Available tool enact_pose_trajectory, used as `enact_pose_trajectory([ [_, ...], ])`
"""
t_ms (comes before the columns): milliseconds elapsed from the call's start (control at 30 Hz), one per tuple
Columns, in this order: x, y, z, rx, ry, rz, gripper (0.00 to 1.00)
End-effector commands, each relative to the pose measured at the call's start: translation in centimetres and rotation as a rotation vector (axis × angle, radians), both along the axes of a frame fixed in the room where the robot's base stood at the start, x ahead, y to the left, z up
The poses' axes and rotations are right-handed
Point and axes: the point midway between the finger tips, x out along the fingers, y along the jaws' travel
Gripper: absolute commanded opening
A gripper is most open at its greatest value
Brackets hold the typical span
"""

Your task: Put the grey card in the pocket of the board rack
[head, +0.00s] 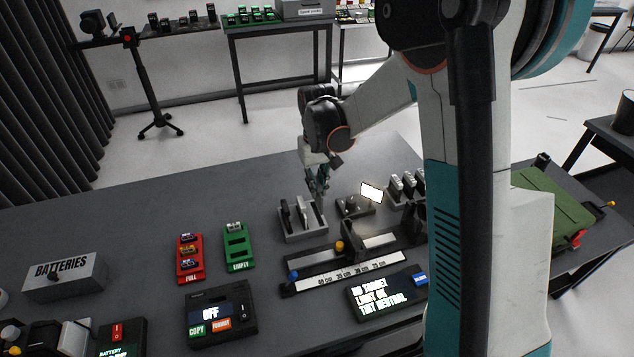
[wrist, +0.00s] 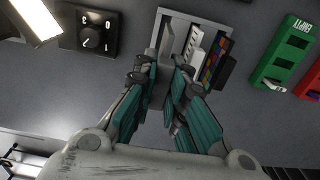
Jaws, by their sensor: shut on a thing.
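My gripper (head: 318,186) is over the far side of the rack on the dark table. In the wrist view my gripper (wrist: 160,78) is shut on a plain grey card (wrist: 163,87), seen mostly edge-on between the teal fingers. The board rack (head: 303,237) is a grey holder with upright cards in it. It also shows in the wrist view (wrist: 180,15), just beyond the fingertips. A white card, a colour-patch card (wrist: 214,62) and a dark card stand in it side by side. The held card's far end overlaps the rack in view; I cannot tell whether it is inside the pocket.
A lit lamp panel (head: 371,192) and a dark knob box (wrist: 95,33) stand beside the rack. A ruler rail (head: 350,270) lies in front. Green (head: 238,247) and red (head: 189,258) battery trays are to the left in the head view. The table's far left is clear.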

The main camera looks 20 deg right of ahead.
Motion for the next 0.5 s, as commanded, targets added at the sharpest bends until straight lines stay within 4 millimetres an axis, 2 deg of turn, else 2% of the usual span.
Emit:
enact_pose_trajectory([
  [33, 0.0, 0.0, -0.8, 0.000, 0.000, 0.000, 0.00],
  [200, 0.0, 0.0, -2.2, 0.000, 0.000, 0.000, 0.00],
  [500, 0.0, 0.0, -3.1, 0.000, 0.000, 0.000, 0.00],
])
